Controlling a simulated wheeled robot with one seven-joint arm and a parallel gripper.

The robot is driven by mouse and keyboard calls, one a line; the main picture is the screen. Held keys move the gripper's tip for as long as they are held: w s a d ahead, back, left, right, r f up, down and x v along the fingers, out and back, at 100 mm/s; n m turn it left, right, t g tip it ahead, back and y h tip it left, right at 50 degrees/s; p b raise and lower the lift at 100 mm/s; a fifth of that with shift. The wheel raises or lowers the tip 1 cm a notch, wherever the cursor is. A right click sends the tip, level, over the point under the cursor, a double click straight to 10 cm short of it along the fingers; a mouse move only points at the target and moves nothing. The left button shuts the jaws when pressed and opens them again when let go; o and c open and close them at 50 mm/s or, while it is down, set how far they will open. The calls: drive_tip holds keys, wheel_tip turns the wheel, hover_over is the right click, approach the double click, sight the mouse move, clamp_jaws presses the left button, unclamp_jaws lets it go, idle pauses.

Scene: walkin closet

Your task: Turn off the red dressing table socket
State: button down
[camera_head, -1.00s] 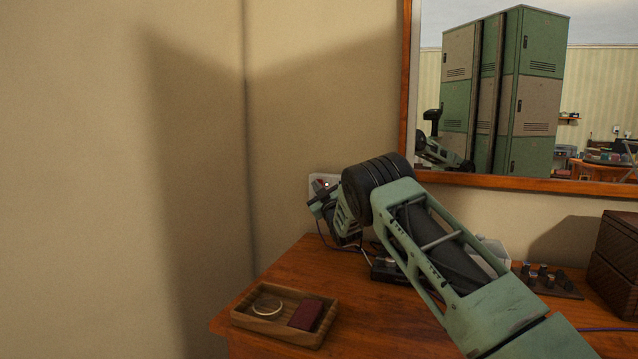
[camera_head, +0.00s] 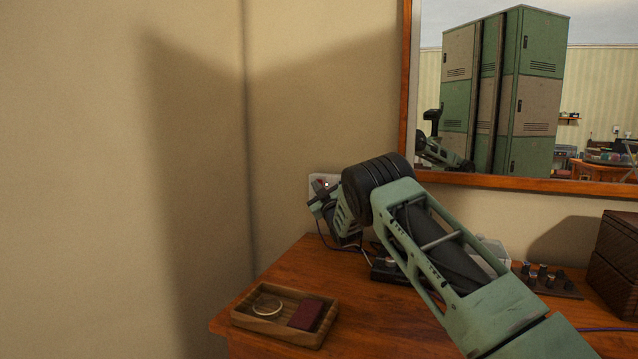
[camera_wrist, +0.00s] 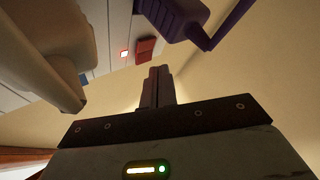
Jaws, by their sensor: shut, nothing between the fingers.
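The white wall socket (camera_head: 316,180) is above the back left of the dressing table, partly hidden by my gripper. In the wrist view the white socket panel (camera_wrist: 112,22) carries a red rocker switch (camera_wrist: 148,49) and a small lit red light (camera_wrist: 124,54). A purple plug (camera_wrist: 174,14) is to the right of the switch and a beige plug (camera_wrist: 42,45) to the left. My gripper (camera_wrist: 158,69) is shut and empty, its tips just below the red switch in the picture. I cannot tell whether they touch it. The gripper also shows at the socket in the head view (camera_head: 318,196).
The wooden dressing table (camera_head: 375,325) bears a tray (camera_head: 255,329) with a ring-shaped item and a dark red item. A rack of knobs (camera_head: 550,284) and a dark box (camera_head: 615,250) stand right. A framed mirror (camera_head: 430,60) hangs behind. A left wall is close to the socket.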

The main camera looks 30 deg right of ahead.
drive_tip(key=shift+w+d, duration=0.1)
drive_tip(key=shift+w+d+b, duration=0.2)
drive_tip(key=shift+b, duration=0.2)
drive_tip(key=shift+w+d+r, duration=0.1)
drive_tip(key=shift+w+d, duration=0.05)
drive_tip(key=shift+d, duration=0.1)
idle(0.5)
drive_tip(key=shift+a, duration=0.1)
drive_tip(key=shift+s+a+b, duration=0.45)
drive_tip(key=shift+b, duration=0.05)
idle(0.3)
drive_tip(key=shift+s+a+f+b, duration=0.2)
drive_tip(key=shift+s+a+b, duration=0.3)
drive_tip(key=shift+s+a, duration=0.4)
drive_tip(key=shift+s+a+f+b, duration=0.2)
drive_tip(key=shift+s+a+b, duration=0.35)
drive_tip(key=shift+a, duration=0.55)
